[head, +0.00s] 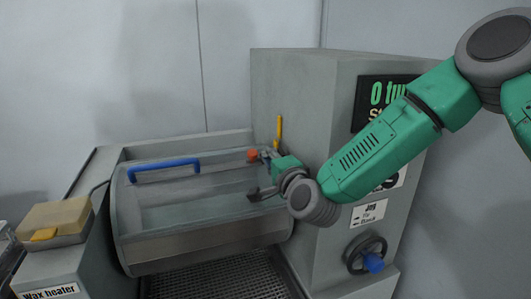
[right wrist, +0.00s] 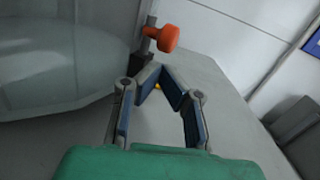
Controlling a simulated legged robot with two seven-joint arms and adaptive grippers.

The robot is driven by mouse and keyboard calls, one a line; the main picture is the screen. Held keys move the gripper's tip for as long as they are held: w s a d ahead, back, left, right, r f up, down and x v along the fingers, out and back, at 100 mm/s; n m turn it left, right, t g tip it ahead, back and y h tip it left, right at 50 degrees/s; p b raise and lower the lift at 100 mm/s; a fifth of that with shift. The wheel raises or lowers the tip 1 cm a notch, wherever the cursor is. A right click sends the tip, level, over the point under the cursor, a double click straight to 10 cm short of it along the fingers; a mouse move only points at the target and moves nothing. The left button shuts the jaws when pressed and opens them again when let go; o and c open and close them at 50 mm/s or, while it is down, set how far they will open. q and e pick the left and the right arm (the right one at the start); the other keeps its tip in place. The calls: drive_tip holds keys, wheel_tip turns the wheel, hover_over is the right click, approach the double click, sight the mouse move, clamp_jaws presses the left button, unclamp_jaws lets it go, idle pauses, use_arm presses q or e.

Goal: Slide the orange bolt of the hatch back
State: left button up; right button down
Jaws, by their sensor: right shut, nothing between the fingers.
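The orange bolt (head: 253,155) is at the upper right of the clear, curved hatch (head: 200,200), beside the tall grey housing. In the right wrist view the bolt's round orange end (right wrist: 172,38) stands just beyond my fingertips, on a dark mount. My right gripper (head: 258,180) is at the hatch's right side, close below the bolt. In the wrist view its fingertips (right wrist: 162,72) come together with nothing held, apart from the orange end as far as I can tell. My left gripper is out of view.
A blue handle (head: 164,169) is on the hatch top. A yellow lever (head: 278,132) stands upright behind the bolt. The housing (head: 318,120) rises at the right, with a blue-knobbed wheel (head: 367,255). A wax heater box (head: 57,220) sits left. A perforated tray (head: 225,280) lies in front.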

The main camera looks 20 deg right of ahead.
sight(251, 156)
drive_tip(key=shift+w+a, duration=0.15)
drive_tip(key=shift+w, duration=0.7)
drive_tip(key=shift+a, duration=0.1)
drive_tip(key=a+b, duration=0.1)
drive_tip(key=a, duration=0.2)
drive_tip(key=shift+s+a, duration=0.1)
drive_tip(key=shift+a, duration=0.05)
drive_tip(key=shift+s+f, duration=0.1)
